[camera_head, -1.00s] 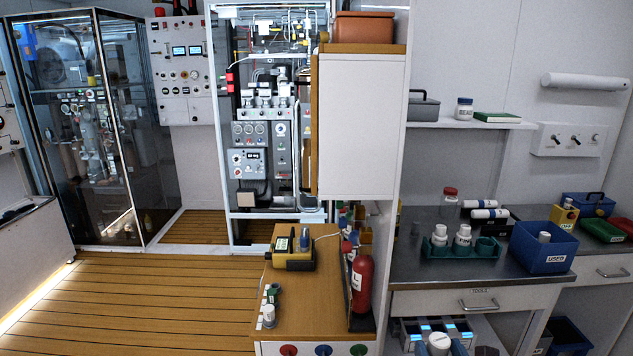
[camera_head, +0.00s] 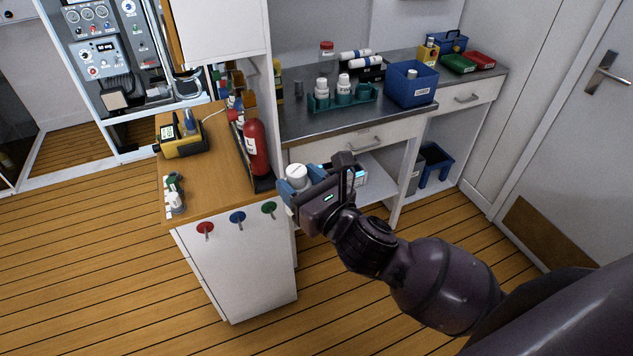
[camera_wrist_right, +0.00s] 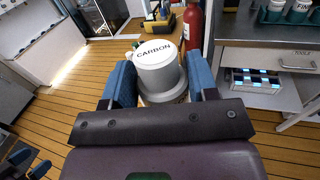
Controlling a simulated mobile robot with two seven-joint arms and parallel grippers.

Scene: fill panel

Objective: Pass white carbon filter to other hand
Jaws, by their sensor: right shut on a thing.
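The white carbon filter is a white cylinder (camera_wrist_right: 157,70) with "CARBON" on its lid, upright between the blue finger pads of my right gripper (camera_wrist_right: 160,88). In the head view the filter (camera_head: 296,174) shows its white top. My right gripper (camera_head: 298,187) is shut on it, in the air in front of the workbench and beside the wooden-topped cabinet. At the lower left corner of the right wrist view are two blue pads of my left gripper (camera_wrist_right: 29,162), apart with nothing seen between them. My left gripper is not seen in the head view.
The wooden-topped cabinet (camera_head: 207,150) carries a yellow device (camera_head: 182,140), a red extinguisher (camera_head: 256,147) and small white bottles. The metal workbench (camera_head: 300,131) holds a green rack (camera_head: 342,100) and a blue bin (camera_head: 411,83). Open wooden floor lies at the left.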

